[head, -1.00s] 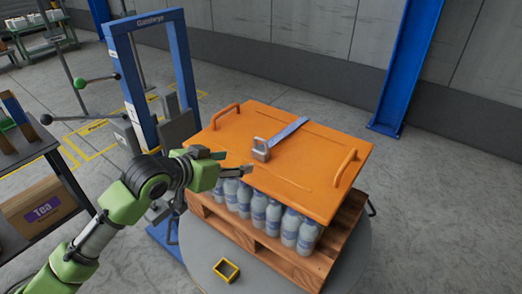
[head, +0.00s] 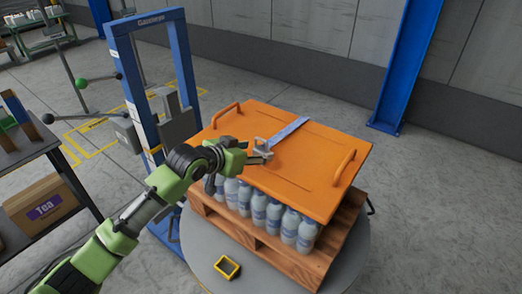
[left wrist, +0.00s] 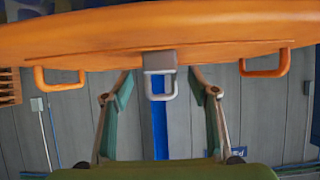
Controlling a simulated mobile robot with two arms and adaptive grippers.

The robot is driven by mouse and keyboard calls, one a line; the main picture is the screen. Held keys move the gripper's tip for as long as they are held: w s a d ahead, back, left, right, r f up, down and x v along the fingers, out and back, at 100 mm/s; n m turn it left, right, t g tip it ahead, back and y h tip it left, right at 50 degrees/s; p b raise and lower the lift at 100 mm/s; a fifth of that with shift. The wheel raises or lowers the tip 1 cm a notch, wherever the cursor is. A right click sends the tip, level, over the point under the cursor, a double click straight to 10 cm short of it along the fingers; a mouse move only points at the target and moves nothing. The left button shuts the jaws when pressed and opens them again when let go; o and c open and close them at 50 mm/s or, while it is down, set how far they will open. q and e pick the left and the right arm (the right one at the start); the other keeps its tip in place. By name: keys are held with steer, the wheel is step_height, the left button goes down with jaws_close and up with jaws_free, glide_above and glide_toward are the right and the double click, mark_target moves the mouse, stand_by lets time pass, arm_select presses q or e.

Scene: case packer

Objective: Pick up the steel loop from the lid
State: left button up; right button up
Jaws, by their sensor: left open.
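The orange lid (head: 300,172) lies on top of several bottles. The steel loop (head: 262,146) sits on the lid at the near end of a blue strap (head: 288,131). It is partly hidden by my left gripper (head: 258,153) in the head view. In the left wrist view the loop (left wrist: 160,72) hangs from a grey block, midway between the two fingers of my left gripper (left wrist: 160,84). The fingers are open, one on each side with a gap, and I see no contact. My right gripper is not in view.
The lid has two orange handles (head: 343,167), one at each side. The bottles (head: 259,210) stand on a wooden pallet (head: 262,252) on a grey round platform. A blue frame (head: 121,82) stands behind my left arm. A yellow-rimmed square piece (head: 228,267) lies on the platform.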

mark_target(260, 149)
arm_select(q)
steer(key=shift+p+x, duration=0.4)
steer(key=shift+x, duration=1.65)
steer(key=c, duration=1.3)
steer(key=shift+r, duration=0.1)
